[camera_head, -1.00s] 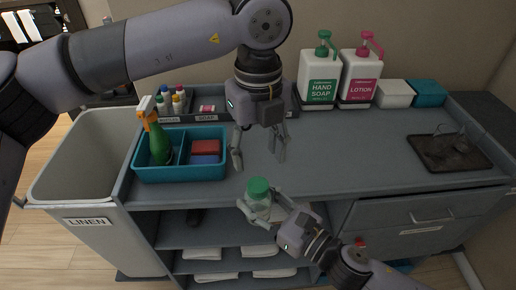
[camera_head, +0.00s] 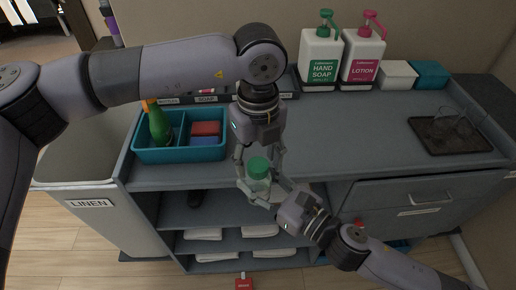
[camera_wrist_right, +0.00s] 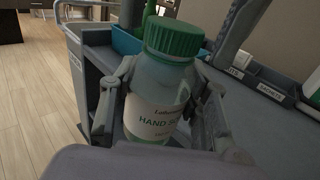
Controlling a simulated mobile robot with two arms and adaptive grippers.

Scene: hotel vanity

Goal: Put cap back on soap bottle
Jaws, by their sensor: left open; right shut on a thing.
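The soap bottle (camera_wrist_right: 158,95) is a translucent container with a white HAND SOAP label. It stands upright in my right gripper (camera_head: 262,192), which is shut around its body in front of the counter edge. The green cap (camera_head: 258,166) sits on top of the bottle; it also shows in the right wrist view (camera_wrist_right: 174,38). I cannot tell whether it is tight. My left gripper (camera_head: 259,158) points down from above, open, with its fingers on either side of the cap. I cannot tell whether they touch it.
A teal divided caddy (camera_head: 180,155) with a green spray bottle (camera_head: 159,125) stands at the counter's left. The hand soap (camera_head: 321,55) and lotion (camera_head: 362,55) pump bottles stand at the back. A dark tray (camera_head: 447,136) lies at right. The middle counter is clear.

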